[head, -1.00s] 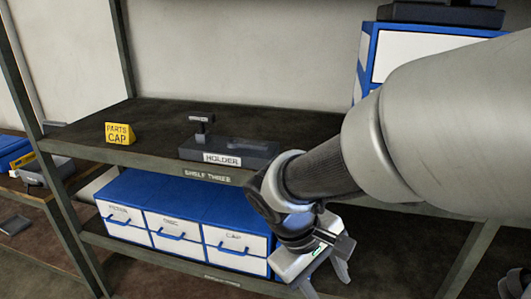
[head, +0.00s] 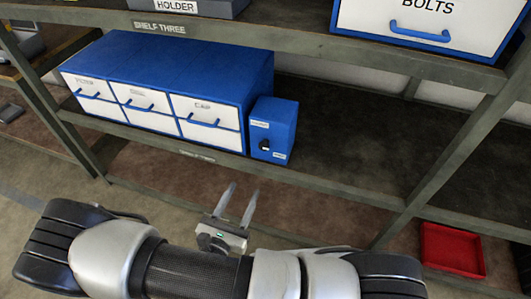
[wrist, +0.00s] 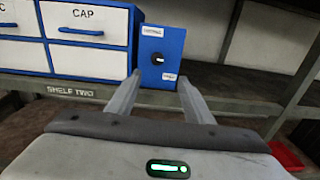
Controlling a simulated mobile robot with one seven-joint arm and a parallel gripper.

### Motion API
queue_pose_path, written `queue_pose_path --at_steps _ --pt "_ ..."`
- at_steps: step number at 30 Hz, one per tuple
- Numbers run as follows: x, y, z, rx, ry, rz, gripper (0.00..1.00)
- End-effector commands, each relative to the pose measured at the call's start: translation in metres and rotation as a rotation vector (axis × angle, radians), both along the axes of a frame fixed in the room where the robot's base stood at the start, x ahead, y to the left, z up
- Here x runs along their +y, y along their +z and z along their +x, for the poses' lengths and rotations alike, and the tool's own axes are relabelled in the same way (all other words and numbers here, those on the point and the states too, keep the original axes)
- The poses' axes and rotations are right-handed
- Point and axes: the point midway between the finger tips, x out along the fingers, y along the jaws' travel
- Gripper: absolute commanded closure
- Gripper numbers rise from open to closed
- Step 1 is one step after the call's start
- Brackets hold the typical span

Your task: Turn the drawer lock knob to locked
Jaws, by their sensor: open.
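The lock knob (head: 265,145) is a small dark knob on the front of a blue lock box (head: 283,115). The box stands at the right end of a blue drawer cabinet on the lower shelf. In the wrist view the knob (wrist: 158,60) shows a light mark, but its exact setting is hard to tell. White labels sit above and below it, too small to read surely. My gripper (head: 240,192) is open and empty, in front of and below the box. In the wrist view its two fingertips (wrist: 159,78) lie just below the knob, apart from it.
The drawer cabinet (head: 170,55) has several white drawers with blue handles. The shelf's front edge (head: 330,187) runs below the box. The shelf right of the box is bare. A bolts drawer (head: 430,20) is above, and a red bin (head: 452,250) is low at right.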

Motion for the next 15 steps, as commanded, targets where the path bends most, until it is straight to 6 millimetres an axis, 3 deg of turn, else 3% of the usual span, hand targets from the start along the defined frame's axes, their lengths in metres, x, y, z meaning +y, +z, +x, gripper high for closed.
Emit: queue_pose_path --at_steps 7,15 --pt "-0.005 -0.005 0.017 -0.002 0.024 -0.016 0.53" --pt "-0.027 -0.006 0.069 -0.002 0.021 -0.015 0.53"
